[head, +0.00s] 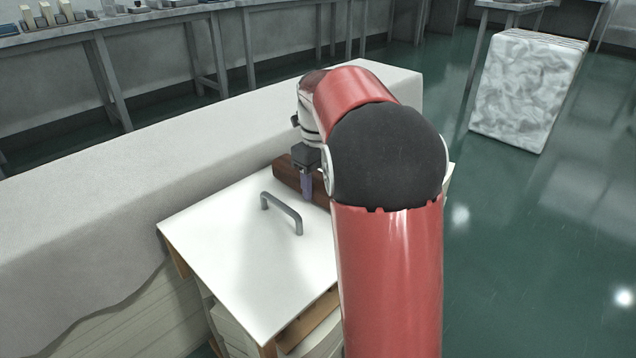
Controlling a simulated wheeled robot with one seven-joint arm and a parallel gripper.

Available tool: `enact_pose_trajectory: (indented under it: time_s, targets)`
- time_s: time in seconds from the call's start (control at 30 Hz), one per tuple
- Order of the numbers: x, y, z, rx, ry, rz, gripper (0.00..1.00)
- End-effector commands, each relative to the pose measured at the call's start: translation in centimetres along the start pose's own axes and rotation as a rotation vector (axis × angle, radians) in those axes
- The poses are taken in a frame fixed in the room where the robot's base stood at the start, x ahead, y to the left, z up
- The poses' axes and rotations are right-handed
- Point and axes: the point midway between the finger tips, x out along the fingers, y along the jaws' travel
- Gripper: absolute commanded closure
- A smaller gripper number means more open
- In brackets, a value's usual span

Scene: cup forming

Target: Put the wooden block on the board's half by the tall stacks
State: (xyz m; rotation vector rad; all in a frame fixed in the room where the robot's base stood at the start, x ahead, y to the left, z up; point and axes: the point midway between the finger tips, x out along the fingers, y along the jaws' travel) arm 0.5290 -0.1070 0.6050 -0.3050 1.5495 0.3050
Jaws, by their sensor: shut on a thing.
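The wooden block (285,173), dark brown and long, is at the far part of the white board (240,270). My gripper (307,195) points down and is shut on the block. My red arm hides the block's right end and the board's right part. I cannot tell whether the block touches the board. A long stack of pale layers (130,315) under a pale cloth stands along the board's left and far side, its top higher than the board.
A grey bar handle (281,214) stands up from the middle of the board. Lower stacked layers (230,325) show under the board's near edge. A wrapped pale block (528,88) stands on the green floor at the right. The board's near left part is clear.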

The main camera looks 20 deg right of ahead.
Motion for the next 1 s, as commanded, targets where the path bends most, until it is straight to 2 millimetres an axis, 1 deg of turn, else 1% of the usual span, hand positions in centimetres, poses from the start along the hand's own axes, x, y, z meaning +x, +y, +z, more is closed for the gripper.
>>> enact_pose_trajectory:
  time_s: [0.1, 0.2, 0.23, 0.37, 0.4, 0.67, 0.77, 0.87, 1.0]
  targets:
    - [-0.2, 0.0, 0.0, 0.0, -0.002, -0.001, 0.9]
    - [0.1, 0.0, 0.0, 0.0, -0.001, -0.001, 0.9]
    - [0.1, 0.0, 0.0, 0.0, 0.0, 0.0, 0.47]
    - [0.1, 0.0, 0.0, 0.0, 0.0, 0.0, 0.3]
    - [0.1, 0.0, 0.0, 0.0, 0.0, 0.0, 0.27]
    - [0.0, 0.0, 0.0, 0.0, 0.0, 0.0, 0.27]
    - [-0.7, 0.0, 0.0, 0.0, -0.001, -0.001, 0.27]
    - [-2.3, 0.0, 0.1, -0.001, -0.003, -0.002, 0.27]
    - [-5.4, 0.0, 0.1, -0.001, -0.004, -0.003, 0.27]
